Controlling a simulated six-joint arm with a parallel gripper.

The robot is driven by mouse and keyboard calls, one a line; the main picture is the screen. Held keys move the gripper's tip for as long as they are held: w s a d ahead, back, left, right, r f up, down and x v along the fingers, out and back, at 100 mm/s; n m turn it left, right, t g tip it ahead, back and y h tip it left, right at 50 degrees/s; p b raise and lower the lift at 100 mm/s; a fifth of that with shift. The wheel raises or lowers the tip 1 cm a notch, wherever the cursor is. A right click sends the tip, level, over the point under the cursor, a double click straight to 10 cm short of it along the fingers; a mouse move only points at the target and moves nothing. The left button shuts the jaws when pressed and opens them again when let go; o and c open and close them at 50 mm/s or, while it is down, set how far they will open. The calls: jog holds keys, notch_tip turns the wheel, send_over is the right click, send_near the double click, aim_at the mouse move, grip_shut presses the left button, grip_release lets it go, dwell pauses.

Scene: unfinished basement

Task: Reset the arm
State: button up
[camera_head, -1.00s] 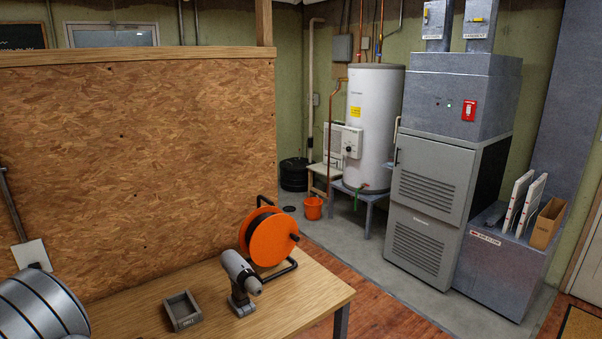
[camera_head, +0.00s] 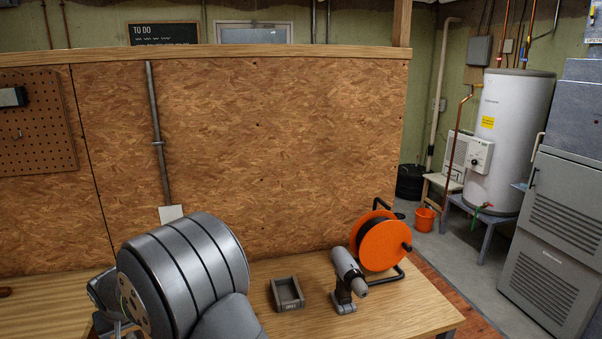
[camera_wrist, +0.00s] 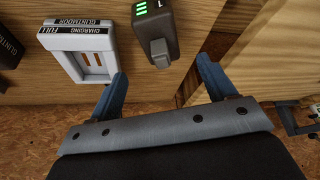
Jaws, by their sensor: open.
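My gripper (camera_wrist: 161,66) shows in the wrist view with its two blue fingers spread wide and nothing held between them. A dark battery pack (camera_wrist: 157,22) with green lights lies just beyond the fingertips, near the gap; I cannot tell whether they touch. A pale charger (camera_wrist: 103,55) marked "CHARGING" and "FULL" sits left of it, close to the left finger. In the head view my thick grey arm stands at the lower left over the bench, and my gripper is out of sight there.
The wooden bench (camera_head: 385,314) holds a grey tray (camera_head: 275,293), a drill (camera_head: 347,270) and an orange cable reel (camera_head: 382,246). A chipboard wall (camera_head: 270,150) closes the bench's back. A dark item (camera_wrist: 8,45) lies at the wrist view's left edge.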

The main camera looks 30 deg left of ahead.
aim_at(130, 333)
jog(key=x, duration=0.9)
jog(key=shift+f, duration=0.1)
jog(key=shift+a+r, duration=0.2)
jog(key=shift+r, duration=0.1)
notch_tip(130, 333, up, 4)
jog(key=shift+f, duration=0.15)
jog(key=w+d+r+m+t, duration=0.15)
jog(key=w+d+r, duration=0.25)
jog(key=w+d, duration=0.5)
jog(key=w+d+r+m, duration=0.3)
jog(key=w+d+r, duration=0.1)
jog(key=w, duration=0.8)
jog(key=shift+h, duration=0.4)
jog(key=s+a+f, duration=0.2)
jog(key=a, duration=0.1)
jog(key=s+a+f, duration=0.2)
jog(key=a+f, duration=0.1)
jog(key=s+a+f, duration=0.2)
jog(key=a+f, duration=0.1)
jog(key=shift+s+a+f, duration=0.1)
jog(key=shift+f, duration=0.75)
jog(key=shift+o, duration=0.2)
